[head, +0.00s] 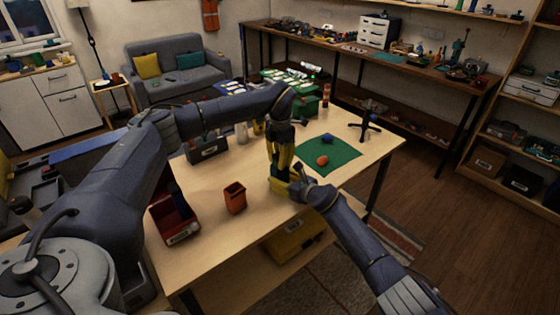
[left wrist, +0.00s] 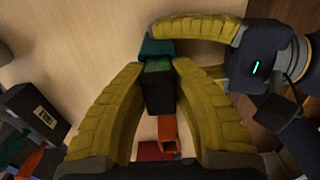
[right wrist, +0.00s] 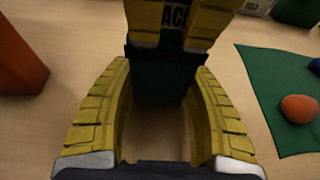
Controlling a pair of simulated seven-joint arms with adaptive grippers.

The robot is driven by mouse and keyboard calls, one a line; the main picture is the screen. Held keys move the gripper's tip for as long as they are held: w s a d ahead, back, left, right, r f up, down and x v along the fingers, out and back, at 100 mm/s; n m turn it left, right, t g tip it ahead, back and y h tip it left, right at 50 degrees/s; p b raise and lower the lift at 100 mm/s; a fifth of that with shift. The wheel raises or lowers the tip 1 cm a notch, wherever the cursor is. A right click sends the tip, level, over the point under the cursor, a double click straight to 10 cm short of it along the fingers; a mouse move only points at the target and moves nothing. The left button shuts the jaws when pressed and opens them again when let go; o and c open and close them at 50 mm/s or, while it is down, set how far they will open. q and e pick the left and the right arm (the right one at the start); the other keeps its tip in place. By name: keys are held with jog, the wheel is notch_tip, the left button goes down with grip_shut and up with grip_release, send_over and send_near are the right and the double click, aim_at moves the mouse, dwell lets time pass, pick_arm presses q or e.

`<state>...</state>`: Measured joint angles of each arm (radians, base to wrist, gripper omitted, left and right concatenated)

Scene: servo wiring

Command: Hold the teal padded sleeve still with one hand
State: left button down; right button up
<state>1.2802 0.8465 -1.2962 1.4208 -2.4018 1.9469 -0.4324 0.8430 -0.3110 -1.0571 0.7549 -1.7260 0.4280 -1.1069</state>
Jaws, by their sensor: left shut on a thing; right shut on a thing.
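The teal padded sleeve (right wrist: 157,85) stands between the yellow fingers of my right gripper (right wrist: 158,75), which is shut on it. Its teal end (left wrist: 157,47) also shows in the left wrist view. My left gripper (left wrist: 158,70) is shut on a black block (left wrist: 159,95) with a green part at its end. This block lines up with the sleeve and appears to meet it; the exact contact is hidden. White lettering on the block (right wrist: 175,14) shows in the right wrist view. In the head view both grippers meet above the table and largely hide these pieces.
A green mat (head: 330,165) with an orange ball (head: 322,160) and a blue one (head: 327,139) lies right of the grippers.

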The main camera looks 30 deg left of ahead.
pick_arm(q)
jog(key=shift+r, duration=1.6)
pick_arm(e)
jog(key=shift+f, duration=0.15)
pick_arm(q)
jog(key=shift+r, duration=3.85)
pick_arm(e)
jog(key=o, duration=1.2)
jog(key=shift+s+d+r, duration=0.1)
jog(key=shift+d+r, duration=0.25)
jog(key=shift+d, duration=0.35)
jog(key=shift+v, duration=5.3)
